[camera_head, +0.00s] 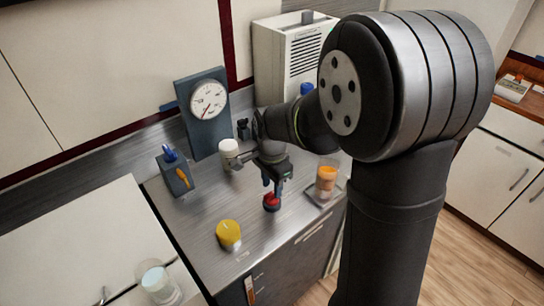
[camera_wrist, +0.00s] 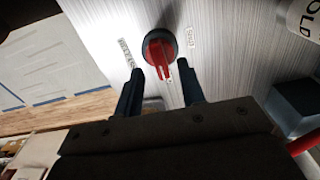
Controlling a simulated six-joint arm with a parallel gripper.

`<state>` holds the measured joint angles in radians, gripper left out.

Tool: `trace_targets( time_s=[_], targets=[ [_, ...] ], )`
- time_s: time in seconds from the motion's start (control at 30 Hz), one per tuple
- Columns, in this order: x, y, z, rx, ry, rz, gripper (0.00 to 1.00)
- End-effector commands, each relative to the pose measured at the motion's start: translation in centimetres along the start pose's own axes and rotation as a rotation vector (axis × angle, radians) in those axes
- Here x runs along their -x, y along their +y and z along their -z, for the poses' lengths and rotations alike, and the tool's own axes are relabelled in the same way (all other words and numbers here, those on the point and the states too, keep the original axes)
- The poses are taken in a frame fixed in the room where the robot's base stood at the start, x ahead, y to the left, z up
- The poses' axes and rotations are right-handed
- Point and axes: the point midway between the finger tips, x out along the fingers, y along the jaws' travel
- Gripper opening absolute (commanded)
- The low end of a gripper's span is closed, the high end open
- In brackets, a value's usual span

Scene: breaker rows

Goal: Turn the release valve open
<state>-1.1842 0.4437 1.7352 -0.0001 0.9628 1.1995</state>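The release valve is a red handle on a round black base (camera_wrist: 158,42), set in the metal counter. It also shows in the head view as a small red and dark knob (camera_head: 271,203). My gripper (camera_wrist: 160,68) is open, pointing down at the valve. In the wrist view its two dark fingers lie on either side of the lower end of the red handle, with gaps on both sides. In the head view my gripper (camera_head: 272,184) is right over the knob; whether it touches cannot be told.
Two small labels flank the valve (camera_wrist: 127,55), (camera_wrist: 190,37). A yellow knob (camera_head: 229,235) stands front left, a white bottle (camera_head: 230,153) behind, an orange-filled cup (camera_head: 326,179) on a tray to the right. A gauge (camera_head: 208,99) and blue-grey holder (camera_head: 176,175) stand further back.

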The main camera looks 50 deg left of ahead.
Motion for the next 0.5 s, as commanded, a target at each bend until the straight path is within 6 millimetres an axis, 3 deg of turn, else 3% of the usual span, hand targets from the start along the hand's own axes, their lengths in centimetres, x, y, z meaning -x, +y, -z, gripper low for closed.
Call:
trace_targets(
  time_s=[0.3,0.5],
  targets=[
    [8.0,-0.1,0.0,0.000,0.002,0.005,0.36],
    [12.1,0.0,0.0,-0.001,0.002,0.005,0.36]
  ],
)
